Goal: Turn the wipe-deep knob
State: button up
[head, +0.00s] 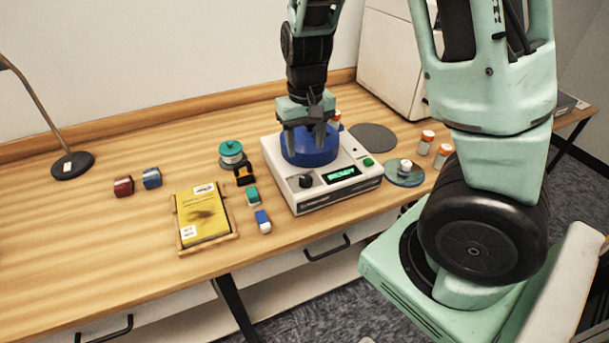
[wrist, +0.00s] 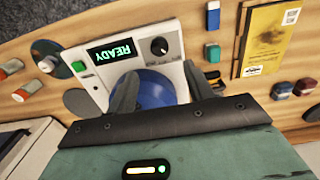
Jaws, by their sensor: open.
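A white machine (head: 325,190) stands on the wooden table, with a green lit READY display (head: 341,174), a green button (head: 368,162) and a blue round top part (head: 312,150). A black knob (head: 306,181) is on its front panel, left of the display. In the wrist view the knob (wrist: 159,46) shows a white mark and sits beside the READY display (wrist: 112,52). My gripper (head: 310,135) points down over the blue part, behind the knob. In the wrist view my gripper (wrist: 158,85) has its fingers apart over the blue part (wrist: 150,92). I cannot tell whether they touch it.
A yellow booklet (head: 203,212) in a wooden tray, small blocks (head: 263,221) and a teal spool (head: 231,152) are left of the machine. Orange-capped bottles (head: 426,142) and dark discs (head: 373,137) are right. A lamp base (head: 72,165) stands far left. The front left table is clear.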

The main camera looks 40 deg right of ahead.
aim_at(306, 178)
notch_tip(306, 178, down, 10)
jog(key=shift+r+b, duration=0.15)
jog(key=shift+b, duration=0.35)
jog(key=c, duration=1)
